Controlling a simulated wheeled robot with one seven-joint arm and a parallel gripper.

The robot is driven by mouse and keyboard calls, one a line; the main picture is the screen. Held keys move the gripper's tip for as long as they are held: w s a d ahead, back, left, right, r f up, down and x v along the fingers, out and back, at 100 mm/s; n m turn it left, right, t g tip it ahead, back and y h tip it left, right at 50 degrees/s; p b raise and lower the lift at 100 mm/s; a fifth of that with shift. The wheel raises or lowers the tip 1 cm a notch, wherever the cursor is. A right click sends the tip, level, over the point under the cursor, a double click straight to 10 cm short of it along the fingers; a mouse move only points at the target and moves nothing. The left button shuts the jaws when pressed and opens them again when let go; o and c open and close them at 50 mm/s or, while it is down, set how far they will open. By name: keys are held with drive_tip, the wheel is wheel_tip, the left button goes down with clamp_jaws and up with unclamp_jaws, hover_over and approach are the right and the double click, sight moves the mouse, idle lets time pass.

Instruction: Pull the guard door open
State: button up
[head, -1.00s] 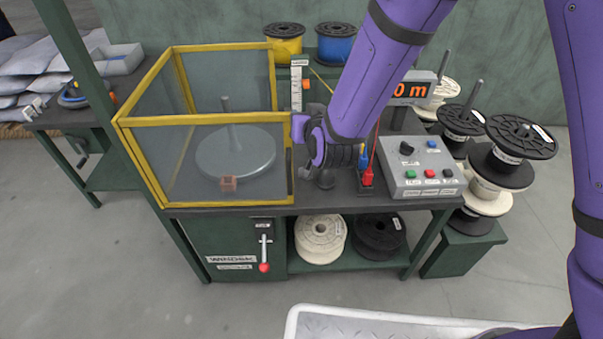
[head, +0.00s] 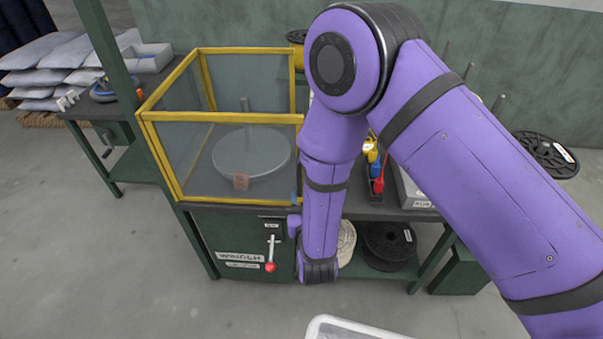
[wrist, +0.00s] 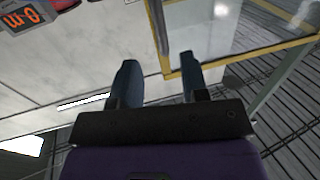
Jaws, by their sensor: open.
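The guard is a yellow-framed clear box on the bench. Its front panel, the guard door (head: 222,117), looks closed in the head view. A yellow frame corner (wrist: 172,73) and a clear panel show in the wrist view, just beyond the fingers. My gripper (wrist: 158,80) is open, with nothing between its two dark blue-grey fingers. The right finger appears close to the yellow corner; I cannot tell whether it touches. In the head view my arm hangs low in front of the guard's lower right, and hides most of the gripper and any handle there.
A red-tipped lever (head: 270,266) is on the cabinet below. A black spool (head: 389,246) lies on the lower shelf. Floor in front at left is clear.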

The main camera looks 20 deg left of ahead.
drive_tip(key=x, duration=0.9)
drive_tip(key=shift+w, duration=0.1)
clamp_jaws()
